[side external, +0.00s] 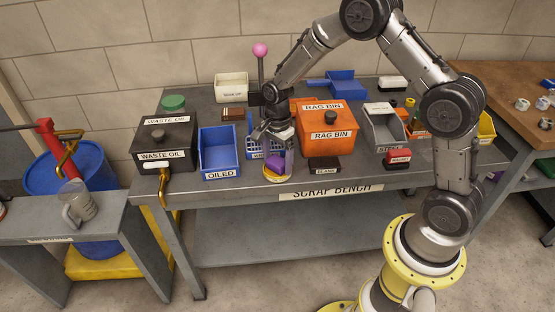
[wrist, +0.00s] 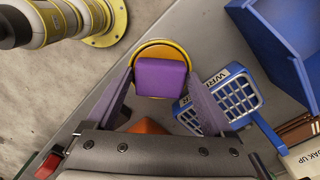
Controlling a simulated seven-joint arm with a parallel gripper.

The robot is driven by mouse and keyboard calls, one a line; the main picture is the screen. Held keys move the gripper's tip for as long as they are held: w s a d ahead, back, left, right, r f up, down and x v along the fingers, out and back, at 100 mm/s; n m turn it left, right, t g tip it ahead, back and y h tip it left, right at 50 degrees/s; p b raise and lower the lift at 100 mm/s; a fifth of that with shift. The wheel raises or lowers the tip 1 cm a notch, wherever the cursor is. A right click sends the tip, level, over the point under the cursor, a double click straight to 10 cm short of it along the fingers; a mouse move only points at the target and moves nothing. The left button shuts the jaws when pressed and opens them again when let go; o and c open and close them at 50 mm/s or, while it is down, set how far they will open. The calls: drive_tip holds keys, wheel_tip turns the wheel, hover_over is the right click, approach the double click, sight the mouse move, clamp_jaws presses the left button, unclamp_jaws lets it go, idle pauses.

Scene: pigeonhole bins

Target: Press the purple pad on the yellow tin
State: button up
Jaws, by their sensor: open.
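The yellow tin (side external: 278,177) is a low round tin at the front edge of the bench, below my gripper. Its yellow rim also shows in the wrist view (wrist: 158,46). The purple pad (wrist: 160,78) is a rounded block on top of the tin; in the side view (side external: 279,168) my gripper partly covers it. My gripper (wrist: 160,82) is open, with one finger on each side of the pad. I cannot tell how high the fingertips are above the tin.
A blue slotted basket (wrist: 225,98) stands close beside the right finger in the wrist view. The orange rag bin (side external: 327,132) is right of my gripper, and the blue oiled bin (side external: 218,150) is left. A black block (side external: 325,165) lies at the front edge.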

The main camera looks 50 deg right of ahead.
sight(277, 161)
drive_tip(key=shift+r, duration=0.2)
idle(0.5)
drive_tip(key=c, duration=1.2)
drive_tip(key=shift+c, duration=0.2)
drive_tip(key=shift+r, duration=3.5)
